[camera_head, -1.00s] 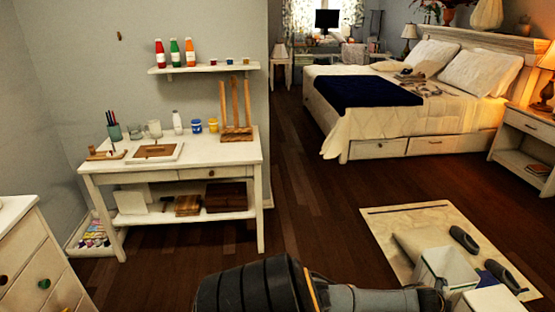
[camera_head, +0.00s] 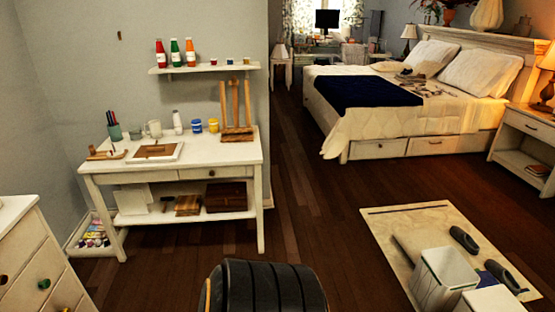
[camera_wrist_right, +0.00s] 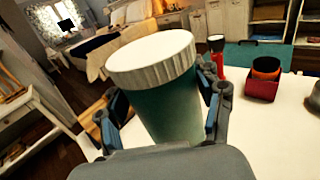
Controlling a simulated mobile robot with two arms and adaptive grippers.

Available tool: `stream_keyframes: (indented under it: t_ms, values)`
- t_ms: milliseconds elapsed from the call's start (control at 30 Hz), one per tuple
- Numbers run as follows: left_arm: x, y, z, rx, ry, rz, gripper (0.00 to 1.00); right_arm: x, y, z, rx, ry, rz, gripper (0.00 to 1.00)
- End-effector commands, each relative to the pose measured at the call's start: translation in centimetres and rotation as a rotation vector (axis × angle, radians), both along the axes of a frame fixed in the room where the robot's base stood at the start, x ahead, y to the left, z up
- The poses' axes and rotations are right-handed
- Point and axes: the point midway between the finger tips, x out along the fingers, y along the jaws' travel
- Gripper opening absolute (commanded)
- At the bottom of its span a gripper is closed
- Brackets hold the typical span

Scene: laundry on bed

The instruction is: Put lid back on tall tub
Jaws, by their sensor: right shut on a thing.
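The tall tub (camera_wrist_right: 172,112) shows in the right wrist view as a dark green, tilted body. A white lid (camera_wrist_right: 152,55) with a ribbed rim sits over its top end; whether it is fully seated cannot be told. My right gripper (camera_wrist_right: 160,98) has its blue-padded fingers on both sides of the tub, just below the lid, and is shut on it. The tub's lower end is hidden behind the gripper. Neither tub nor lid shows in the head view. My left gripper is in neither view.
In the right wrist view, a white tabletop (camera_wrist_right: 250,135) holds a red bin (camera_wrist_right: 262,82) and a red flashlight (camera_wrist_right: 217,58). In the head view, a white desk (camera_head: 240,155) stands left. A white bin (camera_head: 445,275) stands on the rug (camera_head: 405,222) at right. The central floor is clear.

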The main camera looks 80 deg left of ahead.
Motion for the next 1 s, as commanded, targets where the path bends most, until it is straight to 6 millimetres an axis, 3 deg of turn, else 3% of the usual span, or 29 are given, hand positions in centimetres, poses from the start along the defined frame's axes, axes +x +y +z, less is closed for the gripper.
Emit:
stream_keyframes:
  t_ms: [700,867,1000]
  values:
    - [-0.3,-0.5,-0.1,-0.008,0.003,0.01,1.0,-0.2,0.1,0.0,0.0,-0.001,0.004,0.0]
    - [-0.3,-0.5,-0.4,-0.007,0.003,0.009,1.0,-2.5,0.9,-0.7,-0.008,0.0,0.038,0.0]
    - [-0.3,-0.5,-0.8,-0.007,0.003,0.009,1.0,-6.4,2.1,-1.3,-0.013,0.001,0.098,0.0]
